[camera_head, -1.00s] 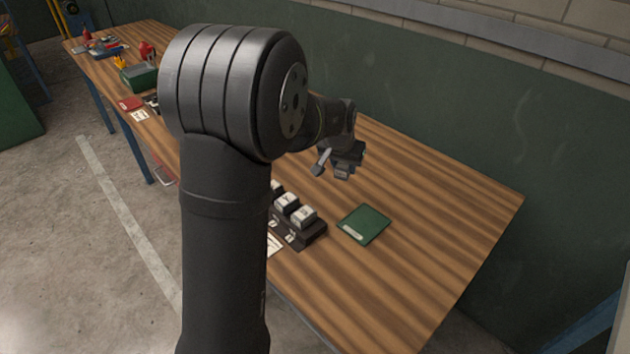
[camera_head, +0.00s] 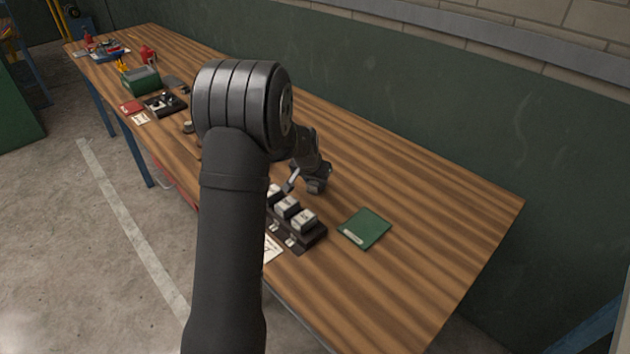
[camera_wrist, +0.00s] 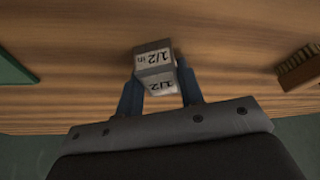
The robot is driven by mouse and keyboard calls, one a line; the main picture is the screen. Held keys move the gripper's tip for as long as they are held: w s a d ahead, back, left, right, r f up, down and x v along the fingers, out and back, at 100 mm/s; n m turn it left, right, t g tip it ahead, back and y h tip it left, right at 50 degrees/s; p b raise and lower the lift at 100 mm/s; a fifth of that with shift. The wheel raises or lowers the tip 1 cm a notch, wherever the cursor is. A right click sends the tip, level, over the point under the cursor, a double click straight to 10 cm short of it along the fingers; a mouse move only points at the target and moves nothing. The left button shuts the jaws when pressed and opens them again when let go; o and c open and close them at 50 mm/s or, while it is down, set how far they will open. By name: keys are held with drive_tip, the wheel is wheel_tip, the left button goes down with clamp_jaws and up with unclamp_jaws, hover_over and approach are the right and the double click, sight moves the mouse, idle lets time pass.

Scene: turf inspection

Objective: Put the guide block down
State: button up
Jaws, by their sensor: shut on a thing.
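My gripper (camera_wrist: 158,92) is shut on the guide block (camera_wrist: 154,62), a grey block with white faces marked 1/2. In the wrist view the block sits between my two blue fingers, with wood tabletop behind it. In the head view my gripper (camera_head: 306,184) is over the bench, just behind the dark rack (camera_head: 318,238) that carries several white-labelled blocks (camera_head: 303,220). The held block cannot be made out there. Whether it touches the tabletop cannot be told.
A green mat (camera_head: 370,226) lies right of the rack, and a white card (camera_head: 271,249) lies in front of it. A brush-like brown object (camera_wrist: 301,68) shows at the wrist view's right. A green box (camera_head: 142,79) stands farther left. The bench's (camera_head: 440,230) right part is clear.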

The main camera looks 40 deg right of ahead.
drive_tip(key=shift+f, duration=0.1)
drive_tip(key=o, duration=1)
drive_tip(key=v, duration=1.2)
drive_tip(key=shift+s, duration=0.1)
